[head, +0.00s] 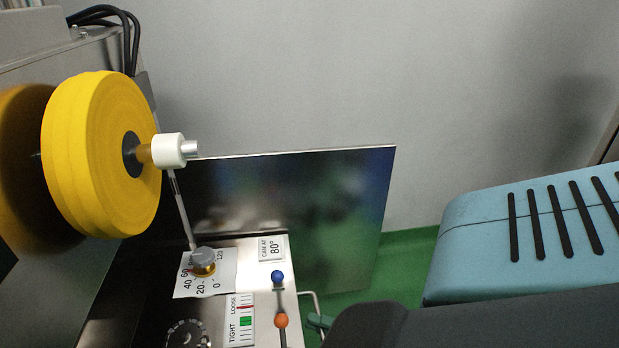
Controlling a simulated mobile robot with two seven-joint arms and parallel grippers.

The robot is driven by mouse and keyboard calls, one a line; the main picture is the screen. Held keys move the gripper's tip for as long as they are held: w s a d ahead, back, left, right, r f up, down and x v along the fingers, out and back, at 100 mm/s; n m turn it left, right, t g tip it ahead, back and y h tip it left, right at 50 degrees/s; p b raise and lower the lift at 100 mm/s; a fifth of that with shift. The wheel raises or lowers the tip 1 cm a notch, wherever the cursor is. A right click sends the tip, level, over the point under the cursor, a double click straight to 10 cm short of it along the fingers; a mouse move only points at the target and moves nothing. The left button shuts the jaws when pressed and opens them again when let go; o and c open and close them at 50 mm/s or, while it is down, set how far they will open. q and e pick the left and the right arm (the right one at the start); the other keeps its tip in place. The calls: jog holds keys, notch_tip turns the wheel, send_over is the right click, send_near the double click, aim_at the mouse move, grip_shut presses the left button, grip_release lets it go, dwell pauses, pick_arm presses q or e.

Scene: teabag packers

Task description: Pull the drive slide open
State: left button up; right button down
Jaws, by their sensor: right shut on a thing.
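A bent metal handle (313,299) sticks out at the right side of the light control panel (258,280), low in the head view. I take it to be the handle of the drive slide, but the slide itself cannot be made out. My right gripper (319,321) is at this handle, with only a small teal part of it showing. It is shut on the handle. The rest of the gripper is hidden behind my dark arm at the bottom. My left gripper is not in view.
A yellow reel (95,155) with a white hub (169,151) stands out at the left. The panel carries a grey knob (203,257), a blue ball (278,277) and an orange ball (281,321). A dark glossy plate (340,200) rises behind. Green floor (405,250) shows on the right.

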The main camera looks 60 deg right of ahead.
jog(key=c, duration=1.5)
grip_release()
jog(key=shift+v, duration=3.95)
